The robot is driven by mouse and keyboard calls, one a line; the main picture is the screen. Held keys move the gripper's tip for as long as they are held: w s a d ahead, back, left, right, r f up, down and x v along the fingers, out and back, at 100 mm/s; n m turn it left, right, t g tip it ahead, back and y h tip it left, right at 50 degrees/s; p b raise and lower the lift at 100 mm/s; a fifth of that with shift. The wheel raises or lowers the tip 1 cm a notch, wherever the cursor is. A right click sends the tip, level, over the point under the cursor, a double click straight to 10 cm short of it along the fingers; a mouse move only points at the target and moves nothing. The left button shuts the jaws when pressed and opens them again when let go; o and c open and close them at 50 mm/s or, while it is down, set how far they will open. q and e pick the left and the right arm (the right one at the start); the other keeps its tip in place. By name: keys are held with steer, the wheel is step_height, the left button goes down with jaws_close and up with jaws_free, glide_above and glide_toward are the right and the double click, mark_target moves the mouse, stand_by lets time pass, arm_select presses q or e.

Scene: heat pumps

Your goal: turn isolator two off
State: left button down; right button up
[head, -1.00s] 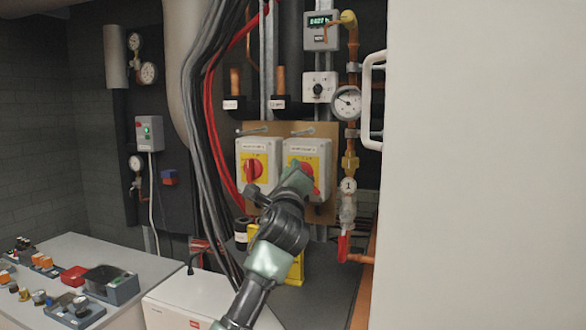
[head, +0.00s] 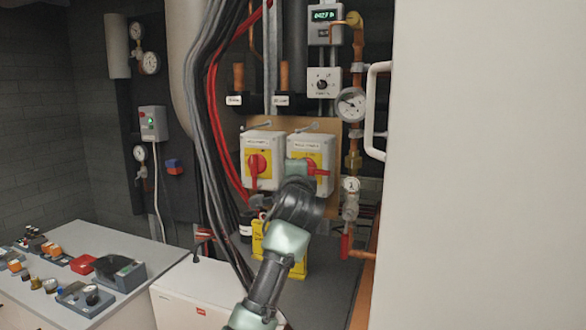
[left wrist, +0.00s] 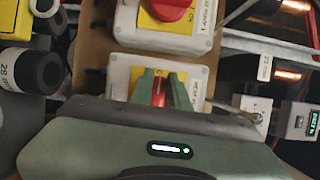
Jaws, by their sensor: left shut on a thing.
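Two grey-white isolator boxes with yellow plates and red rotary handles hang side by side on a brown board. The right one, isolator two (head: 328,149), has its red handle (head: 319,172) lying about level. My left gripper (head: 300,169) covers part of that handle. In the left wrist view, the green fingers of my left gripper (left wrist: 160,88) are shut on the red handle (left wrist: 159,92), one on each side. The left isolator (head: 262,140) has its red handle upright; it also shows at the top of the left wrist view (left wrist: 128,25). The labels are too small to read surely. My right gripper is out of view.
Black and red cables (head: 213,110) run down left of the isolators. Copper pipework with a gauge (head: 351,104) and a red-handled valve (head: 346,246) stands to the right. A large pale panel (head: 490,160) with a white handle (head: 371,110) fills the right side.

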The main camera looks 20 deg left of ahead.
arm_select(q)
steer(key=shift+f, duration=0.1)
stand_by(0.5)
steer(key=c, duration=1.4)
jaws_free()
steer(key=shift+w, duration=0.1)
steer(key=shift+o, duration=0.2)
steer(key=shift+d, duration=0.1)
steer(key=b+v, duration=0.3)
steer(key=v, duration=0.5)
